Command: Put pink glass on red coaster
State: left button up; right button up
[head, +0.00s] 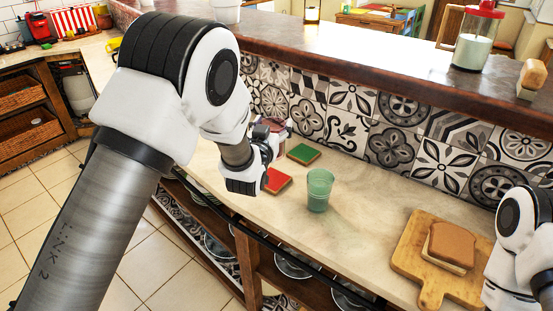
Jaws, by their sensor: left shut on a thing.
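My left gripper (268,140) is shut on the pink glass (274,124), which is mostly hidden behind the gripper and wrist. The gripper is over the back left part of the counter. The red coaster (279,181) lies on the counter just below and right of the gripper in the picture, partly covered by the gripper. I cannot tell how high the glass is above the counter. My right arm shows at the right edge, but its gripper is out of view.
A green coaster (303,153) lies behind the red one. A green glass (319,190) stands right of the red coaster. A cutting board (408,262) with a sandwich (451,246) is at the right. A tiled wall (350,105) backs the counter (365,205).

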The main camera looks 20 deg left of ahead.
pick_arm(q)
jog(key=f, duration=0.1)
jog(key=s+f, duration=0.1)
jog(key=shift+s+d+f, duration=0.15)
jog(key=shift+s+f, duration=0.05)
jog(key=shift+f, duration=0.1)
jog(key=f, duration=0.5)
jog(key=shift+w+f+p, duration=0.1)
jog(key=shift+w+p, duration=0.3)
jog(key=shift+s, duration=0.2)
jog(key=o, duration=1.4)
jog(key=shift+w+f, duration=0.1)
pick_arm(e)
jog(key=shift+s+r, duration=0.45)
